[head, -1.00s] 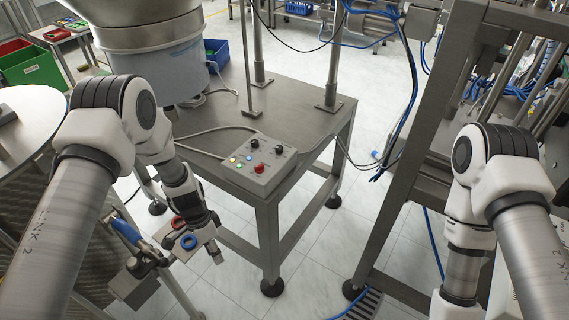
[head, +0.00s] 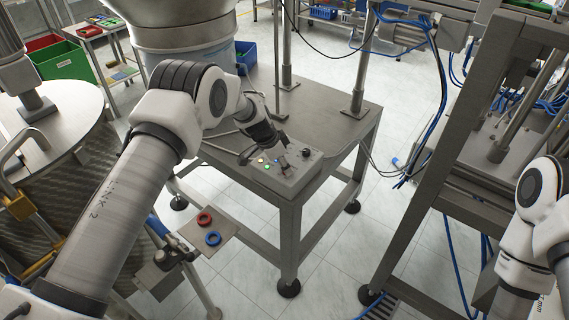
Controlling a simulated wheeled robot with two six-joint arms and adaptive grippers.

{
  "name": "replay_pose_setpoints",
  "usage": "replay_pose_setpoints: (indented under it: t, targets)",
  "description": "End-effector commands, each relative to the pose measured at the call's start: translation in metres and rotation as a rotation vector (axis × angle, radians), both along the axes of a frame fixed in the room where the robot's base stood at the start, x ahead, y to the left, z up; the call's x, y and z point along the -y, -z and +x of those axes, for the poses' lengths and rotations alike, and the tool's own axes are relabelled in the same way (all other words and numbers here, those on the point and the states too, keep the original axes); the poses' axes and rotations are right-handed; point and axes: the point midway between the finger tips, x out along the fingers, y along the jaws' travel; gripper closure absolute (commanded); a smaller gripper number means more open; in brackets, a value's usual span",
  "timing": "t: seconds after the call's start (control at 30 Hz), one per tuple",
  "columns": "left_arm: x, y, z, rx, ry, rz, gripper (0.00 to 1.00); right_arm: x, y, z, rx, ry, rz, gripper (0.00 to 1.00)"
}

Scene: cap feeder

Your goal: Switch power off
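The grey control box (head: 297,178) sits on the near corner of the steel table. Small lit buttons (head: 261,160) show on its left part, and a black knob (head: 305,153) shows at its far right. The red button and the other knob do not show; my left gripper covers part of the panel. My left gripper (head: 275,158) is over the box, fingers pointing towards its top. Whether it touches the panel, or is open or shut, I cannot tell. My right arm is at the right edge, and its gripper is out of view.
The steel table (head: 335,115) has free room behind the box and carries upright posts. A large feeder bowl (head: 185,40) stands at the back left. A plate with a red ring (head: 204,218) and a blue ring (head: 213,238) is below my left arm. A machine frame (head: 455,130) stands right.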

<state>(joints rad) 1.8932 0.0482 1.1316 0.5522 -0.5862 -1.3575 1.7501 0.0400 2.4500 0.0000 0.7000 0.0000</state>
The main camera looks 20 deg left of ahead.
Motion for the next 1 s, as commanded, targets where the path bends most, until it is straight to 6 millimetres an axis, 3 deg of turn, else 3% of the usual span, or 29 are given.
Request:
replay_pose_setpoints:
  t: [0.1, 0.13, 0.2, 0.23, 0.67, 1.0]
  targets:
    - [-0.0001, 0.0002, -0.0002, 0.000, 0.000, 0.000, 0.65, 0.0000, 0.0004, 0.0000, 0.000, 0.000, 0.000, 0.65]
    - [-0.0001, 0.0002, -0.0002, 0.000, 0.000, 0.000, 0.72, 0.0000, 0.0004, 0.0000, 0.000, 0.000, 0.000, 0.65]
    - [-0.0002, 0.0002, -0.0003, 0.000, 0.000, 0.000, 0.96, 0.0000, 0.0004, 0.0000, 0.000, 0.000, 0.000, 0.65]
    - [-0.0002, 0.0002, -0.0003, -0.001, 0.000, 0.001, 1.00, 0.0000, 0.0004, 0.0000, 0.000, 0.000, 0.000, 0.65]
    - [-0.0001, 0.0008, -0.0009, -0.002, -0.024, 0.000, 1.00, 0.0000, 0.0019, -0.0001, 0.000, 0.000, 0.000, 0.65]
    - [0.0011, 0.0014, -0.0025, -0.003, -0.198, 0.002, 1.00, 0.0000, 0.0077, -0.0001, 0.000, 0.000, 0.000, 0.65]
